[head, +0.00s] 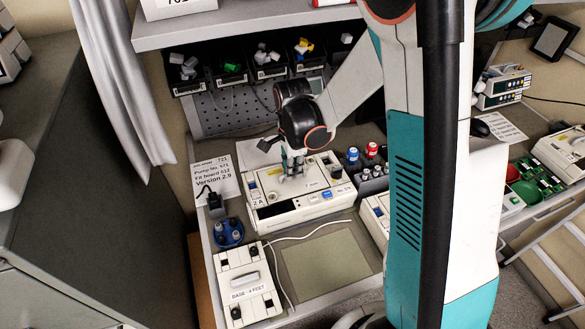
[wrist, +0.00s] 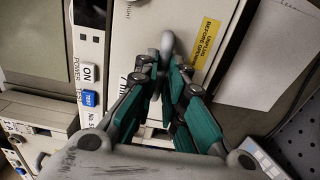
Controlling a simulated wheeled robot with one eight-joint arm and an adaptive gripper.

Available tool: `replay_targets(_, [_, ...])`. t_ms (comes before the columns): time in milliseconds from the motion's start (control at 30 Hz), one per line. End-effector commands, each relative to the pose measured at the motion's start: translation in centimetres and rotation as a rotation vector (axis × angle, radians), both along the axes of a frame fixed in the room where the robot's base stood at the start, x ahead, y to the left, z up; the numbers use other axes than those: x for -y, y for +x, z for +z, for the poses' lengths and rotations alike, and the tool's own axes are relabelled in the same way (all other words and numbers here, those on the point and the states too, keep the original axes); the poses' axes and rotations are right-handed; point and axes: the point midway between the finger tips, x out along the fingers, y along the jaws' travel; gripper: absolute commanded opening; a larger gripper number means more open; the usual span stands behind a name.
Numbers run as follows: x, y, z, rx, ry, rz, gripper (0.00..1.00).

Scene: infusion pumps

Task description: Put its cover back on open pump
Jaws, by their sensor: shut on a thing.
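The pump (head: 298,212) marked "No. 579" stands on the bench, with its switches facing front. A pale cover (head: 316,177) with a yellow warning label lies at its top, and this panel also shows in the wrist view (wrist: 190,14). My gripper (head: 292,166) is above the pump, pointing down. In the wrist view my gripper's fingertips (wrist: 166,66) are closed around the cover's grey handle (wrist: 167,44). The fingers hide part of the handle and panel. I cannot tell whether the cover is seated or slightly raised.
A white "BASE - 4 FEET" panel (head: 245,284) lies at front left beside an empty greenish mat (head: 328,262). A blue holder (head: 229,233) stands left of the pump. Bottles with blue and red caps (head: 371,151) stand right. Parts bins (head: 228,72) hang behind.

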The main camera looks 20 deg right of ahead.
Motion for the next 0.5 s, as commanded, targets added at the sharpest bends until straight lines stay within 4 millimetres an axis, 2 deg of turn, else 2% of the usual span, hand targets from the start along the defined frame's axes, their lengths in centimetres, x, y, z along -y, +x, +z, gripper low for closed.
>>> replay_targets(367, [0.00, 0.01, -0.11, 0.000, 0.000, 0.000, 0.00])
replay_targets(400, [0.00, 0.01, -0.11, 0.000, 0.000, 0.000, 0.17])
replay_targets(467, [0.00, 0.01, -0.11, 0.000, 0.000, 0.000, 0.30])
replay_targets(500, [0.00, 0.01, -0.11, 0.000, 0.000, 0.000, 0.34])
